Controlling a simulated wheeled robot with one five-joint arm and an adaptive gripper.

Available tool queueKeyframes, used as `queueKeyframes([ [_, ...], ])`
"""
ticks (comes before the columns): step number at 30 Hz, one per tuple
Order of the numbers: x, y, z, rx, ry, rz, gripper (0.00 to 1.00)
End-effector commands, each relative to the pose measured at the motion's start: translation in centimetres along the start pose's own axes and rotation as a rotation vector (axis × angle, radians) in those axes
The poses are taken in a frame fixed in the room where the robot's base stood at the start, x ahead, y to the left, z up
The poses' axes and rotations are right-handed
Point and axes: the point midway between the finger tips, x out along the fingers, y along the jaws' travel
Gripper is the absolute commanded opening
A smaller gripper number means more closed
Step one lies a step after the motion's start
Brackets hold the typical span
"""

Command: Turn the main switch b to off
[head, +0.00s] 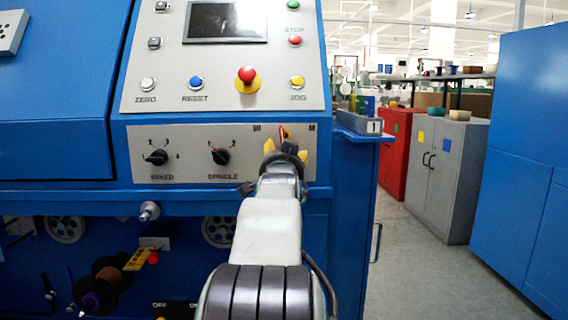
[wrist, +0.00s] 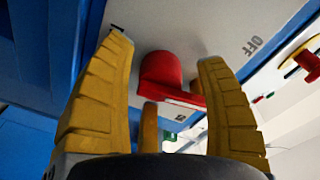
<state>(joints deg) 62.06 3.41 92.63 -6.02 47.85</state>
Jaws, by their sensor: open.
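A red rotary switch (wrist: 160,72) sits on the grey panel, between the two yellow fingers of my gripper (wrist: 165,52) in the wrist view. In the head view my gripper (head: 285,148) is at the right end of the lower control panel. Only a small part of the red switch (head: 285,131) shows above it. I cannot read a letter b on the switch.
The SPEED knob (head: 157,157) and SPINDLE knob (head: 220,156) are left of my gripper on the same panel. Above are a red emergency stop (head: 247,76) and several push buttons. A blue ledge (head: 362,133) juts out at right. Open floor (head: 425,265) lies further right.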

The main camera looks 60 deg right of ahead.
Motion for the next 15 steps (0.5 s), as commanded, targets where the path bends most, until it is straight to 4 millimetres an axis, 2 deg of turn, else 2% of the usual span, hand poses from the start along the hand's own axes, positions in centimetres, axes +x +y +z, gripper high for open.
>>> queueKeyframes([
  [6,0.89,-0.02,-0.01,0.000,0.000,0.000,0.66],
  [15,1.00,-0.02,-0.01,0.000,0.000,0.000,0.66],
])
